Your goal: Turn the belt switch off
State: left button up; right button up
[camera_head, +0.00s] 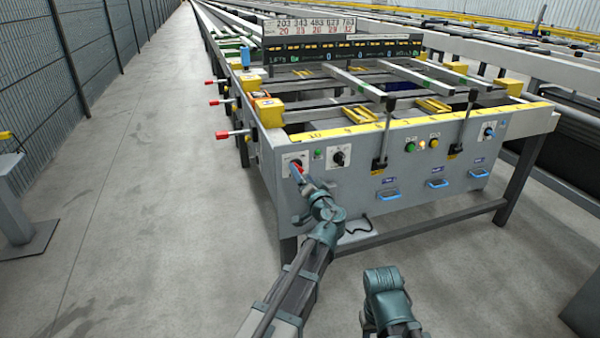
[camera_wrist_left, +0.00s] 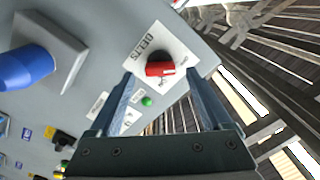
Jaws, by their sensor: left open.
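The belt switch (camera_wrist_left: 161,68) is a red knob on a black round base, on a white plate marked BELTS, in the left wrist view. In the head view its white plate (camera_head: 290,158) shows at the left end of the grey front panel, with the knob partly covered by my gripper. My left gripper (camera_head: 299,172) is open in front of the switch. In the left wrist view its two fingers (camera_wrist_left: 162,78) point at the plate, one on each side of the red knob, with a gap to it on both sides. Whether the tips touch the panel I cannot tell.
A small green light (camera_wrist_left: 147,101) sits beside the plate. A black knob (camera_head: 339,156) on another white plate is to the right. Black levers (camera_head: 382,140) and blue handles (camera_head: 388,195) stick out of the panel. Red-tipped levers (camera_head: 222,135) stand out at the left side.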

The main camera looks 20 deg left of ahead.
pick_arm(q)
jog(key=v, duration=1.1)
jog(key=s+a+f+n+g+h, duration=0.2)
jog(key=s+a+f+g, duration=0.3)
jog(key=f, duration=0.4)
jog(key=s+a+f+n+g+h, duration=0.1)
jog(key=s+a+f+g+h, duration=0.15)
jog(key=s+f+g, duration=0.5)
jog(key=s+d+f+m+g+h, duration=0.1)
jog(key=s+d+f+m+h, duration=0.1)
jog(key=s+d, duration=0.5)
jog(key=s+d+f+m+g+h, duration=0.25)
jog(key=s+d, duration=0.25)
jog(key=d, duration=0.4)
notch_tip(320, 180, up, 38)
jog(key=p, duration=3.8)
jog(key=shift+d+t, duration=0.3)
jog(key=shift+t, duration=0.1)
